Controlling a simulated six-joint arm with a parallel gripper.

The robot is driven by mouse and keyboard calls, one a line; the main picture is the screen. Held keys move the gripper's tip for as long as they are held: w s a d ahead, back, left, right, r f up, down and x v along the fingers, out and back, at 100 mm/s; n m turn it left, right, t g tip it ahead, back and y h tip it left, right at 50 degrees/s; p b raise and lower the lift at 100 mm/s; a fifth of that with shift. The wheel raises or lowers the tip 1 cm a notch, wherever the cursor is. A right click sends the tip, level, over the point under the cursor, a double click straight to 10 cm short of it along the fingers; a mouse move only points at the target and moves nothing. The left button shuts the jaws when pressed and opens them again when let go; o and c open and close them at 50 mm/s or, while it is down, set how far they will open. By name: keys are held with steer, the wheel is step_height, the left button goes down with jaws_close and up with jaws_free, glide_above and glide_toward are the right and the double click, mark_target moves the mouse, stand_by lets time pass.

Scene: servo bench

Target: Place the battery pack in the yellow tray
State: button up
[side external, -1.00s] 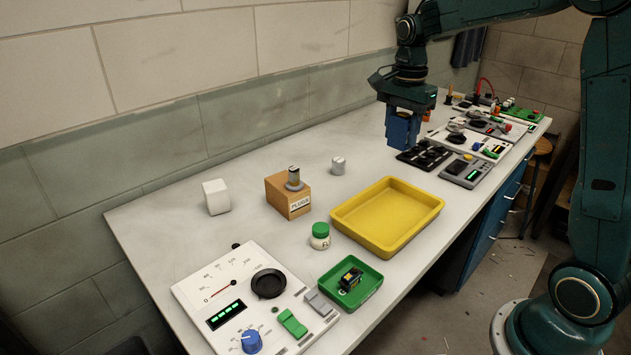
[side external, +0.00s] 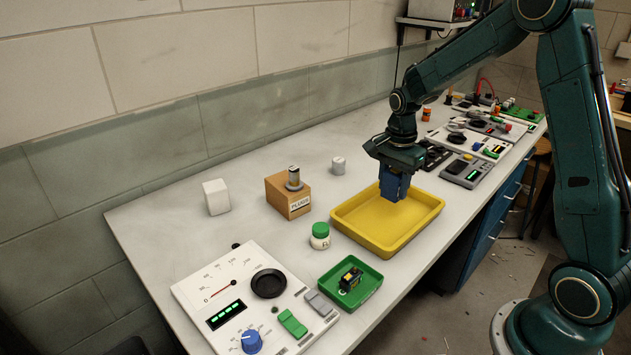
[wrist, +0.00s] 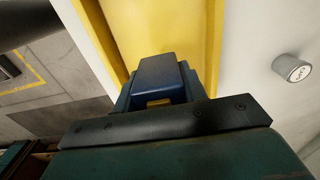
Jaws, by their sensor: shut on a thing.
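My gripper (side external: 394,172) is over the far part of the yellow tray (side external: 352,236), pointing down. It is shut on a dark blue block, the battery pack (side external: 397,190). The pack hangs upright, with its lower end above or close to the tray floor; the exact gap cannot be told. In the wrist view the battery pack (wrist: 160,70) sits between the fingers, with the yellow tray (wrist: 186,22) behind it. The visible tray floor is empty.
A grey metal cylinder (side external: 338,165) stands beyond the tray. Dark and grey devices (side external: 467,170) lie to the right.

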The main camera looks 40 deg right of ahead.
steer(key=shift+f, duration=1.05)
steer(key=shift+f, duration=2.1)
steer(key=shift+f, duration=0.15)
steer(key=o, duration=1)
step_height(320, 180, up, 11)
steer(key=shift+r, duration=0.65)
